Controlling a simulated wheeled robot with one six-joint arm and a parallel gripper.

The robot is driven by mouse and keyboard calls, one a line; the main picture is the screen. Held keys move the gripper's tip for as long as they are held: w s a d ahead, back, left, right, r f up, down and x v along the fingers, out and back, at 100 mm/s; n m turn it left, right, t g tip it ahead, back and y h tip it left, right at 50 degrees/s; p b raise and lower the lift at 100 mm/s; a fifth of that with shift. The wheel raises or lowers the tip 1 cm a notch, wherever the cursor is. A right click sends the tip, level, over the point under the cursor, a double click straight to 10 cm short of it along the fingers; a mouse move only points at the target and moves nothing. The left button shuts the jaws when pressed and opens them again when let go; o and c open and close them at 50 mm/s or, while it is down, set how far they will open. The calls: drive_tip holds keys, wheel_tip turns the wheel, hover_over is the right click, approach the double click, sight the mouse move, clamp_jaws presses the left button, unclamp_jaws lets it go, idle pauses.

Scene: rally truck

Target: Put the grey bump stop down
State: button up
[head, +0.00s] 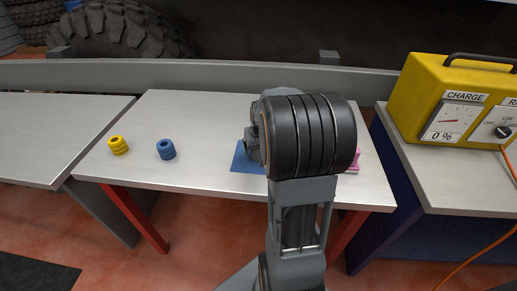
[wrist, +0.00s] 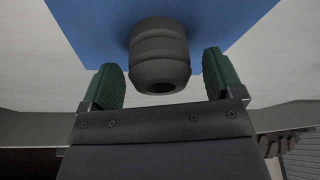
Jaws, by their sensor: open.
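In the wrist view the grey bump stop (wrist: 159,55) is a dark ribbed cylinder with a hole in its end. It stands on a blue square (wrist: 95,25). My gripper (wrist: 162,75) is open, with one green-padded finger on each side of the bump stop. A gap shows between each finger and the bump stop. In the head view my arm hides the bump stop and the gripper's fingertips. Part of the blue square (head: 246,160) shows there, left of my arm on the table.
On the light table (head: 205,122) stand a yellow ribbed piece (head: 118,146) and a blue ribbed piece (head: 166,150) at the left. A pink thing (head: 355,160) is partly hidden right of my arm. A yellow charger (head: 450,100) stands on the right-hand bench.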

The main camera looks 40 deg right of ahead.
drive_tip(key=v, duration=1)
drive_tip(key=s+a+f+n, duration=0.1)
drive_tip(key=s+a, duration=0.2)
drive_tip(key=a, duration=0.3)
drive_tip(key=s+a+f+n+y, duration=0.1)
drive_tip(key=s+a, duration=0.2)
drive_tip(key=a, duration=0.4)
drive_tip(key=s+a+f+n, duration=0.1)
drive_tip(key=s+a+n, duration=0.1)
drive_tip(key=a, duration=0.4)
drive_tip(key=shift+s+a+p, duration=0.35)
drive_tip(key=shift+s, duration=0.4)
drive_tip(key=shift+f, duration=0.1)
